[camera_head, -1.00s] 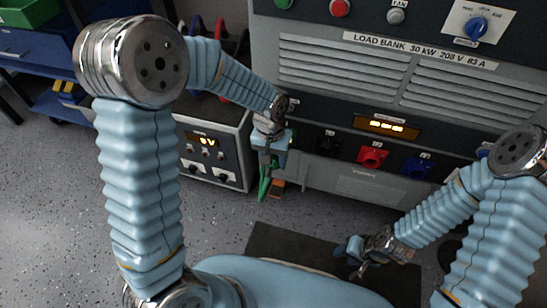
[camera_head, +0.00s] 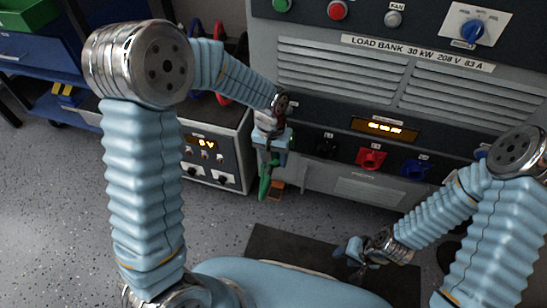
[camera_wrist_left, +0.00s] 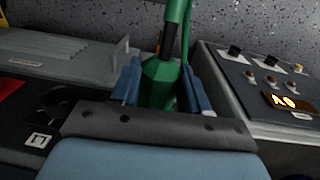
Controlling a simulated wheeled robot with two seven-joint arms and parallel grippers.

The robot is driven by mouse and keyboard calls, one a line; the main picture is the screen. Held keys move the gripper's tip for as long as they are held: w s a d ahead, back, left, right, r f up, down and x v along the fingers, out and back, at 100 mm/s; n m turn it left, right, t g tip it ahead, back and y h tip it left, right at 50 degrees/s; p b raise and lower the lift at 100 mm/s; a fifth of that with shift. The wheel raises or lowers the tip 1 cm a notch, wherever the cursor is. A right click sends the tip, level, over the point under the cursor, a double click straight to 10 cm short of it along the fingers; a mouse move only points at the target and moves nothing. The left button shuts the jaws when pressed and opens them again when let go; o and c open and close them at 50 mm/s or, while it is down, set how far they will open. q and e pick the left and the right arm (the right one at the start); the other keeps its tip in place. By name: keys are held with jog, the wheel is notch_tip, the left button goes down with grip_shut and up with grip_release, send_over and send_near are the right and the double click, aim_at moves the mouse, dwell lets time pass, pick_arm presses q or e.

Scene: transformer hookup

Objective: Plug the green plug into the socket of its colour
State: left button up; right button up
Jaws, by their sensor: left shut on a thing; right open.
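My left gripper (camera_head: 268,158) is shut on the green plug (camera_head: 265,182), in front of the lower left part of the load bank. In the left wrist view, the green plug (camera_wrist_left: 160,82) sits between the two blue fingers of my left gripper (camera_wrist_left: 160,90), with its green cable running up and away. A black socket (camera_head: 326,146), a red socket (camera_head: 371,158) and a blue socket (camera_head: 415,167) are in a row right of the gripper. No green socket shows; my gripper covers the panel left of the black one. My right gripper (camera_head: 356,254) is open and empty, low at the right.
The grey load bank (camera_head: 340,75) fills the back right. A supply box with a lit display (camera_head: 205,145) stands left of my left gripper. Red and blue cables hang behind it. A dark mat (camera_head: 270,240) lies on the open grey floor.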

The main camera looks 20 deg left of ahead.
pick_arm(q)
jog(key=shift+w, duration=0.95)
jog(key=o, duration=1.4)
jog(key=shift+r, duration=0.1)
jog(key=shift+a+r+p, duration=0.2)
jog(key=shift+r+p, duration=2.65)
jog(key=shift+r, duration=0.6)
